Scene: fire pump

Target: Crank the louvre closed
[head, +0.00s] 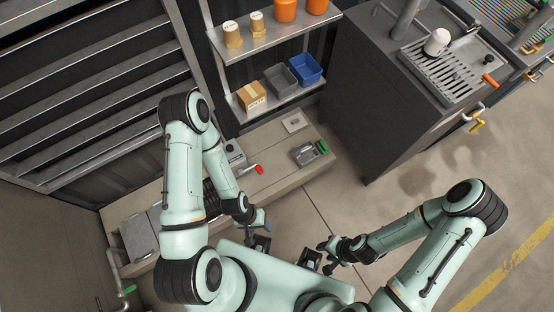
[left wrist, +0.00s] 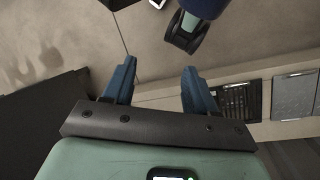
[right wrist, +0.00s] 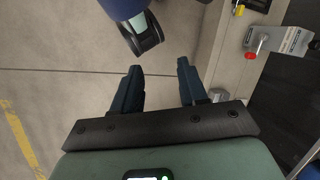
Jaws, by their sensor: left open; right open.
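The louvre (head: 95,85) is a large wall panel of long grey slats at the left of the head view, with dark bands between the slats. A red-handled part (head: 258,169), possibly the crank, sticks out from a grey unit on the low ledge. Its red end (right wrist: 249,56) also shows at the upper right of the right wrist view. My left gripper (head: 262,234) is open and empty, in front of the ledge and apart from the red handle. My right gripper (head: 326,256) is open and empty over the floor, further right. My left arm hides part of the ledge.
The low ledge (head: 285,190) runs below the louvre and shelf. A green-handled fitting (head: 322,147) sits on its right end. A shelf (head: 275,100) holds a cardboard box and bins. A dark cabinet (head: 365,115) stands at the right. Floor (head: 400,190) is clear at right.

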